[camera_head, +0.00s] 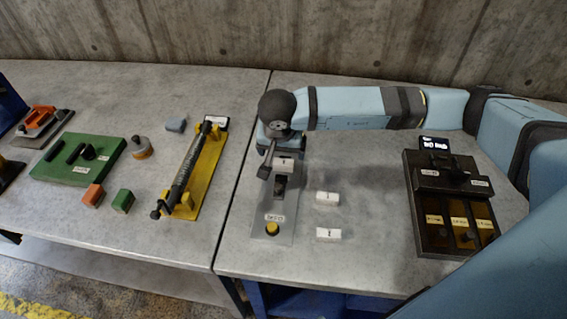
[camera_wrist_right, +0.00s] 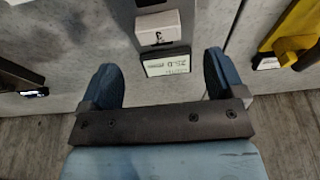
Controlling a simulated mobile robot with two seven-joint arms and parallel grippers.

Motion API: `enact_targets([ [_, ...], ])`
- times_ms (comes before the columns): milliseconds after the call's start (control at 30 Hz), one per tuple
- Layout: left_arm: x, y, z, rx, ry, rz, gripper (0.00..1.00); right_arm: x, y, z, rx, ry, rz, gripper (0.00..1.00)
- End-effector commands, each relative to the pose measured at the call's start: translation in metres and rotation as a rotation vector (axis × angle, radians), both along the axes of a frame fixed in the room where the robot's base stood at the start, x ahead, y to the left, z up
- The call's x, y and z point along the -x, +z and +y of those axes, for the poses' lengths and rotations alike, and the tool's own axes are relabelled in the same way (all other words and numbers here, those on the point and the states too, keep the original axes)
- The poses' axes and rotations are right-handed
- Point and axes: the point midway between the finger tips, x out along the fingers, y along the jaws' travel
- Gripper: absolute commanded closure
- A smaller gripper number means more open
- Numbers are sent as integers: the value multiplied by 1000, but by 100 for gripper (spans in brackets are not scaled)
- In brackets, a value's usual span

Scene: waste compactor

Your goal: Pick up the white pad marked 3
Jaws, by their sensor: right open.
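A small white pad (camera_wrist_right: 158,28) with a dark mark that looks like a 3 shows in the wrist view, beyond my fingertips. In the head view a white pad (camera_head: 285,161) sits on the grey stand (camera_head: 272,238), close by my right gripper. My right gripper (camera_head: 268,158) is over the back part of that stand. In the wrist view my right gripper (camera_wrist_right: 161,76) is open, with nothing between its fingers. Two other white pads (camera_head: 327,198) (camera_head: 328,234) lie on the table right of the stand; their marks are too small to read. My left gripper is out of view.
A dark device (camera_head: 412,190) with a lit display and several compartments stands at the right. On the left table are a yellow fixture (camera_head: 210,178) with a dark rod, a green board (camera_head: 55,170) and small blocks. The table between the pads and the dark device is clear.

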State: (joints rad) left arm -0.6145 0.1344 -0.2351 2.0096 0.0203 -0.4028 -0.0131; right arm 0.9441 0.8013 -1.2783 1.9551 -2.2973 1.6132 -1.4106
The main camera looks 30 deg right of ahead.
Motion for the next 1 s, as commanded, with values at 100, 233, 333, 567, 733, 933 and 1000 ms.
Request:
enact_targets([
  [100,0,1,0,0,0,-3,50,-3,-15,-2,-1,0,2,12],
  [233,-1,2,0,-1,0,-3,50,-5,-21,-3,-2,-1,0,12],
  [333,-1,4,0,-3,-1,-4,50,-6,-31,-6,-2,-1,4,12],
  [567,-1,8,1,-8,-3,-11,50,-13,-63,-12,-1,-1,1,12],
  [733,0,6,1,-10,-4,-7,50,-14,-71,-13,-4,0,0,12],
  [933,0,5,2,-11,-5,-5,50,-14,-71,-13,-3,0,0,23],
  [1000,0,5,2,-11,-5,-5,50,-14,-71,-13,-3,0,0,39],
])
